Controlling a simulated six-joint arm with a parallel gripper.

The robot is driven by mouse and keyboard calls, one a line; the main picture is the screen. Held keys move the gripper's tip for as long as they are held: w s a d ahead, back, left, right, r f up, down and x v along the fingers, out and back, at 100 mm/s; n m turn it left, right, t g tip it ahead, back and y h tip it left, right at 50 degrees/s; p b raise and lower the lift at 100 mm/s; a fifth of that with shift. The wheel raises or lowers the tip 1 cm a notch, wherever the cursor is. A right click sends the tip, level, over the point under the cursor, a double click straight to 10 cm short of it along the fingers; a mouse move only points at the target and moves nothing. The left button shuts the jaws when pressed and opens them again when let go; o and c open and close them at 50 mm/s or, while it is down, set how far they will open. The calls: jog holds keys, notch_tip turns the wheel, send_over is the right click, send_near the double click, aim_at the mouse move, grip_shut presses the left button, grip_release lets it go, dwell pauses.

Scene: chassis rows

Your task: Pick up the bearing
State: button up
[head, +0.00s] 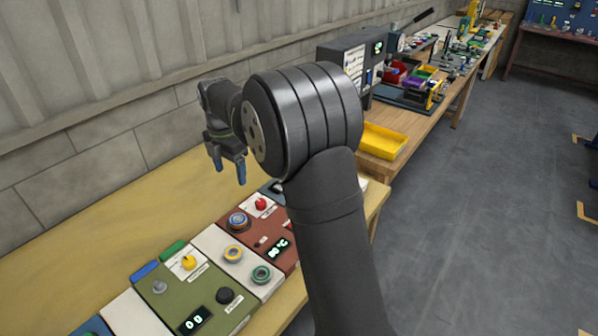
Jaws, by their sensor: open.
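My gripper (230,169) hangs above the wooden bench with its two blue-tipped fingers pointing down. It is open, and nothing shows between the fingers. No part is clearly recognisable as the bearing. The gripper is well above these parts and touches none. My arm hides the right end of the panel row.
A green panel (166,295) with knobs and a small display stands beside the white panel. A yellow bin (383,141) and a dark instrument box (347,57) stand on the bench beyond my arm. The wooden bench top (95,232) behind the panels is clear up to the wall.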

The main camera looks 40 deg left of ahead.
jog(key=m, duration=2)
send_over(239, 219)
jog(key=f, duration=1.2)
jog(key=shift+s+a+f, duration=0.1)
jog(key=shift+s+a, duration=0.1)
jog(key=shift+s, duration=0.2)
jog(key=shift+w+d+f, duration=0.1)
jog(key=shift+w+f, duration=0.1)
jog(key=shift+f, duration=1.1)
jog(key=shift+w+d+f, duration=0.1)
jog(key=shift+w+f, duration=0.05)
jog(key=shift+f, duration=1.15)
jog(key=c, duration=1.2)
jog(key=shift+r, duration=0.15)
